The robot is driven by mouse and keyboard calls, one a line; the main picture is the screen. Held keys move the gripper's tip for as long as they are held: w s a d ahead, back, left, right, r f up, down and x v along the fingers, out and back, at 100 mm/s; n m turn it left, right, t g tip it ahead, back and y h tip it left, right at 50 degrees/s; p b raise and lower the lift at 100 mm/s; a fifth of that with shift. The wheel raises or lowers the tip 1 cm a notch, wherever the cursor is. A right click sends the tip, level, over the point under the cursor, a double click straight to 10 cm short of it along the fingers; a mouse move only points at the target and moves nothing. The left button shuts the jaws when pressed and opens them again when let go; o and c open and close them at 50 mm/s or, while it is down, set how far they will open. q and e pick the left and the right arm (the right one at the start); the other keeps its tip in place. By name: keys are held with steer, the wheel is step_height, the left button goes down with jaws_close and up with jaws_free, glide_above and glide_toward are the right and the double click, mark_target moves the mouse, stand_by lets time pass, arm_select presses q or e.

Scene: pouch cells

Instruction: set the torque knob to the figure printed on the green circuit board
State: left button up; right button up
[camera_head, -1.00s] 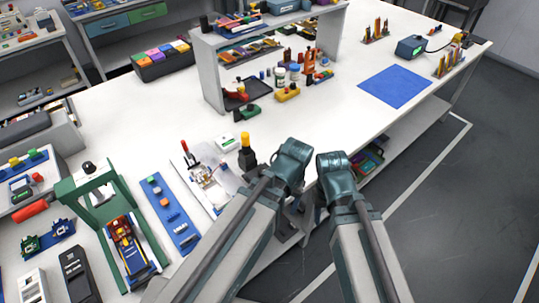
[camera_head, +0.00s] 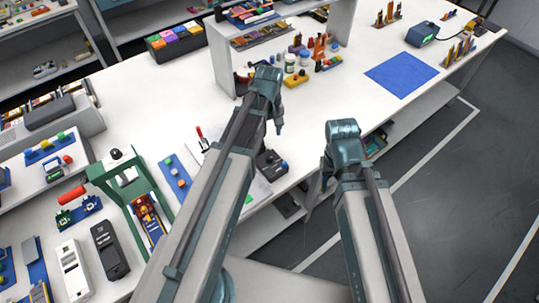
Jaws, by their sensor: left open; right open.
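My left gripper (camera_head: 279,124) hangs at the end of the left arm, pointing down over the white bench, open and with nothing visible in it. My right gripper (camera_head: 326,173) is low at the bench's front edge, mostly hidden by its own wrist, with nothing visible in it. A small dark box (camera_head: 270,165) with a round knob-like part on top sits near the front edge, below my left gripper; whether this is the torque knob I cannot tell. Small green parts (camera_head: 63,217) lie on a blue mat at the left; I cannot make out a printed figure on any green board.
A blue mat (camera_head: 402,74) lies bare at the right. My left arm covers part of the bench's middle.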

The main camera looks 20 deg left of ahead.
mark_target(270, 157)
arm_select(q)
step_height(270, 157, down, 13)
steer(key=b, duration=1.2)
steer(key=shift+b, duration=0.3)
jaws_close()
